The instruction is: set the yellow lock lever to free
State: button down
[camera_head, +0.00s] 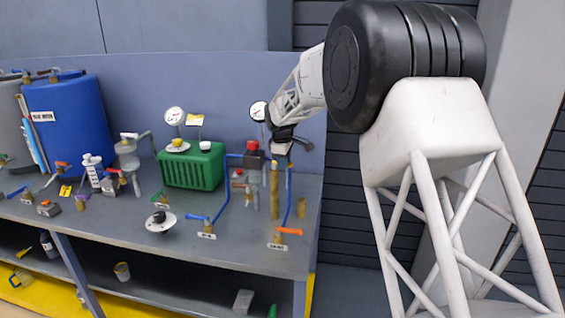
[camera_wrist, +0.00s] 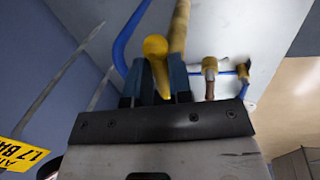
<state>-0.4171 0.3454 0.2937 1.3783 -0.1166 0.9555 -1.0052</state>
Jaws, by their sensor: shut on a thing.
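The yellow lever (camera_wrist: 156,55) shows in the wrist view as a rounded yellow handle between the two blue-grey fingers of my gripper (camera_wrist: 158,84). My gripper is shut on it. In the head view my gripper (camera_head: 291,143) is at the right end of the bench, above the upright brass pipe (camera_head: 274,190). I cannot read from these frames which setting the lever is at.
A red-and-black fitting (camera_head: 253,155) and a white gauge (camera_head: 258,111) are close to the left of my gripper. An orange-handled valve (camera_head: 288,232) is at the bench's front right. A green crate (camera_head: 190,168) and blue drum (camera_head: 68,125) stand farther left.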

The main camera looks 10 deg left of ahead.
jog(key=shift+w+n, duration=0.2)
jog(key=shift+n, duration=0.3)
jog(key=c, duration=1)
grip_release()
jog(key=shift+c, duration=0.2)
jog(key=shift+r, duration=0.1)
notch_tip(320, 180, up, 8)
jog(key=s, duration=0.1)
jog(key=shift+s+f, duration=0.25)
jog(key=shift+d, duration=0.1)
